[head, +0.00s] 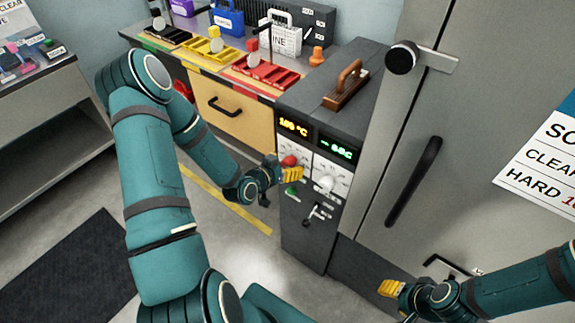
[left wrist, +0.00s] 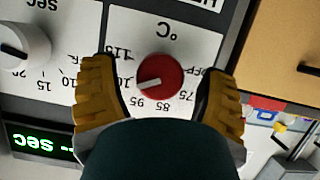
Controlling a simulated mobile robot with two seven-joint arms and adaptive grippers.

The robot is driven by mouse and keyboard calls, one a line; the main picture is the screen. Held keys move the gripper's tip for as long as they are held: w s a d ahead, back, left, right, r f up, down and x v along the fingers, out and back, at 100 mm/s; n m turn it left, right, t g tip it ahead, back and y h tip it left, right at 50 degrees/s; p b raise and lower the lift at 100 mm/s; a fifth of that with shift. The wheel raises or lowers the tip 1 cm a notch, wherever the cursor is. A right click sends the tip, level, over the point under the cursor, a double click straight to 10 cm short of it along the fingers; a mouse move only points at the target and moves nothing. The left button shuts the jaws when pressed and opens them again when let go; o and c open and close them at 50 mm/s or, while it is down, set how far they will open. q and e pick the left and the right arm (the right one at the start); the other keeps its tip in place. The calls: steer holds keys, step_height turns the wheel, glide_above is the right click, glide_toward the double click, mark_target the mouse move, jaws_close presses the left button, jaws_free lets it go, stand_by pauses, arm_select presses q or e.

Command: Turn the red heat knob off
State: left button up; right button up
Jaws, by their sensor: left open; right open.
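The red heat knob (head: 289,161) is on the front panel of the dark control unit (head: 303,238). In the left wrist view, the red knob (left wrist: 165,72) sits on a white °C dial, seen upside down. Its white pointer is towards the partly hidden mark that looks like 100, away from OFF. My left gripper (head: 292,174) is open at the panel. Its yellow fingers (left wrist: 157,95) stand on either side of the knob, with gaps showing. My right gripper (head: 390,288) appears at the lower right, open and away from the knob.
A white seconds knob (head: 326,183) is beside the red one. A green button (head: 292,190) and a small lever (head: 308,218) are below. An orange temperature display (head: 293,127) is above. A grey cabinet door with a black handle (head: 413,182) stands to the right.

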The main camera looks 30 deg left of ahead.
arm_select(q)
steer(key=shift+w+d+f, duration=0.1)
steer(key=shift+w, duration=0.25)
steer(key=c, duration=1.2)
